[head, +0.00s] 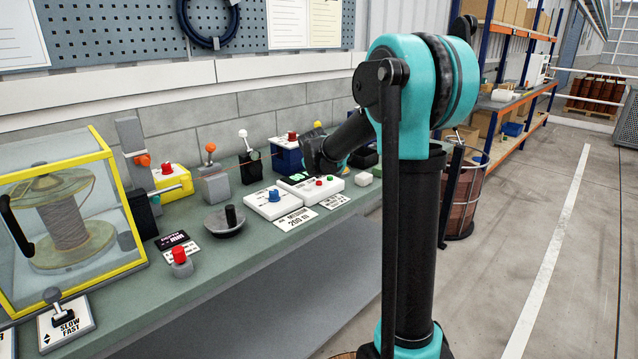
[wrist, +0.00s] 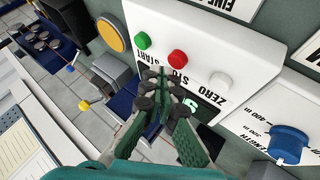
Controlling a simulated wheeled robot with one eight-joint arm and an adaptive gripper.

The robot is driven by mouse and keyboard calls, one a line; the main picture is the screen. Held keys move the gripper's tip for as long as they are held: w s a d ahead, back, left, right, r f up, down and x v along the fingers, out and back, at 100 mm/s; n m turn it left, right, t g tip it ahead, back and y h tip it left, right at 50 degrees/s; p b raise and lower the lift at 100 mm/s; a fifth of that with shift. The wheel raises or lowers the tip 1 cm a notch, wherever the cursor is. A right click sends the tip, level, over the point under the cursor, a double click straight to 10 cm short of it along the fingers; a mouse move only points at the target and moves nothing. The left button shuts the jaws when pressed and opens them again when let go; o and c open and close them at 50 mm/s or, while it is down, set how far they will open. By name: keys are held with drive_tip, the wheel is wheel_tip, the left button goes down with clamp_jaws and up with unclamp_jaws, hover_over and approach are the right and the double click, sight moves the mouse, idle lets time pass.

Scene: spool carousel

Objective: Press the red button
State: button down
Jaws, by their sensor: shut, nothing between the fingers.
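A white control box (head: 325,192) stands on the bench in the head view, partly behind my arm. In the wrist view the white box (wrist: 245,52) carries a red button (wrist: 177,58) between a green button (wrist: 142,40) and a white button (wrist: 221,82). The red button also shows in the head view (head: 319,183). My gripper (wrist: 151,82) is shut and empty, its tips beside the red button in the picture, over the box's display edge. They look apart from the button; the height gap is unclear. My arm hides much of the gripper in the head view.
A blue knob (wrist: 288,142) stands beside the white box. A yellow-framed spool case (head: 98,148) fills the bench's left end.

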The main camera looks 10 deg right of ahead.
sight(319, 183)
drive_tip(key=shift+f, duration=0.75)
idle(0.8)
drive_tip(key=shift+r, duration=3.45)
